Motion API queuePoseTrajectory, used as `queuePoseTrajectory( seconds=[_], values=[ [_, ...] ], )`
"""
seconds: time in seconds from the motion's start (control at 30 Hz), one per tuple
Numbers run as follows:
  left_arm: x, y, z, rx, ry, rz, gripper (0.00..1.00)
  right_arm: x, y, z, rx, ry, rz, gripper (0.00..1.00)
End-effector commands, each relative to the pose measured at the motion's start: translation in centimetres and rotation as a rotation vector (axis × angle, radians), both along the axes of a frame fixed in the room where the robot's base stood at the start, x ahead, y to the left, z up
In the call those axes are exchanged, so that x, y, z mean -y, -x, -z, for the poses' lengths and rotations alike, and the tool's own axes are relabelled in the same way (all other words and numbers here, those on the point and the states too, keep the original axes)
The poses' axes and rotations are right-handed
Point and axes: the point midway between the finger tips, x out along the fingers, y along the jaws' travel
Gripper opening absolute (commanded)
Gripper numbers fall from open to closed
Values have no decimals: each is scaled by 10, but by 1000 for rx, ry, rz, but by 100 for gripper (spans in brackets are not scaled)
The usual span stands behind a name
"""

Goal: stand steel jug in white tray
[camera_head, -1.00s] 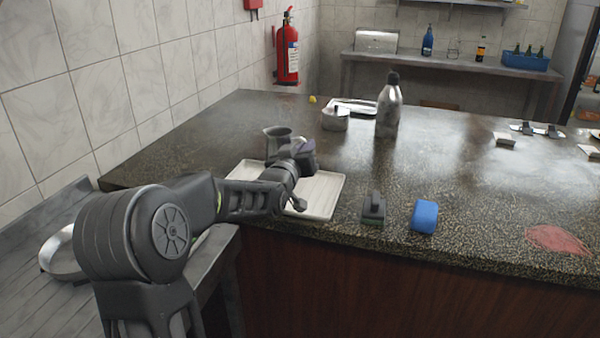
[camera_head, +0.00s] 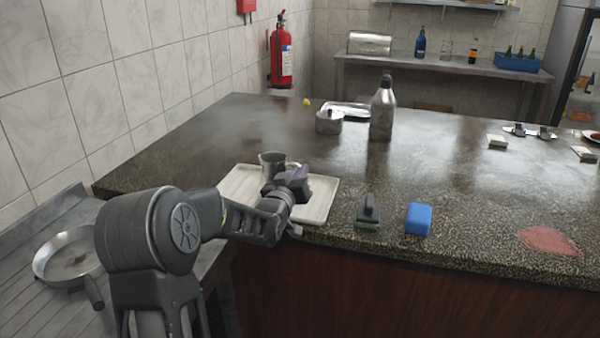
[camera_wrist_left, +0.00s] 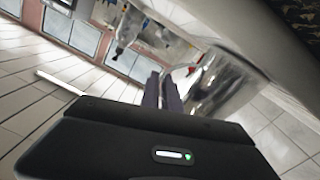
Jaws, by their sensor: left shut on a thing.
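The steel jug (camera_head: 271,161) is upright over the back part of the white tray (camera_head: 322,207) in the head view. My left gripper (camera_head: 282,179) is shut on the jug from the near side and hides its lower part. I cannot tell whether its base touches the tray. In the left wrist view the shiny side of the jug (camera_wrist_left: 222,84) shows beside the fingers of my left gripper (camera_wrist_left: 162,90). My right gripper is in neither view.
A black-handled scrubber (camera_head: 368,211) and a blue sponge (camera_head: 418,219) lie right of the tray. A metal bottle (camera_head: 382,112) and a small lidded pot (camera_head: 329,121) stand behind. A pan (camera_head: 68,258) sits on the lower side counter. The back left of the countertop is clear.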

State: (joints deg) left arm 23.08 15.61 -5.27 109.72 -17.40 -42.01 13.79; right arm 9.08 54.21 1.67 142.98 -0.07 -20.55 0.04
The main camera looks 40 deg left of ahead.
Motion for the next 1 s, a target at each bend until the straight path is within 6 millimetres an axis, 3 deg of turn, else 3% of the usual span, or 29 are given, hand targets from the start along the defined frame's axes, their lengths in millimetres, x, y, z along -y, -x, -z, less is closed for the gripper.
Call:
queuePoseTrajectory(
  seconds=[0.13, 0.17, 0.4, 0.77, 1.0],
  values=[
    [0, 0, -1, 2, -2, -1, 0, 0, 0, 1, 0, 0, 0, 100],
    [0, 0, 0, 0, 0, -1, 9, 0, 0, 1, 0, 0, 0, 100],
    [0, 0, 0, 0, 0, -1, 28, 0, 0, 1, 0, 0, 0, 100],
    [1, 4, 0, 0, 0, -1, 28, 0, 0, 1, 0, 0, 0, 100],
    [10, 35, 0, 2, 0, -2, 28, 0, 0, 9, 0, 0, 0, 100]
  ],
)
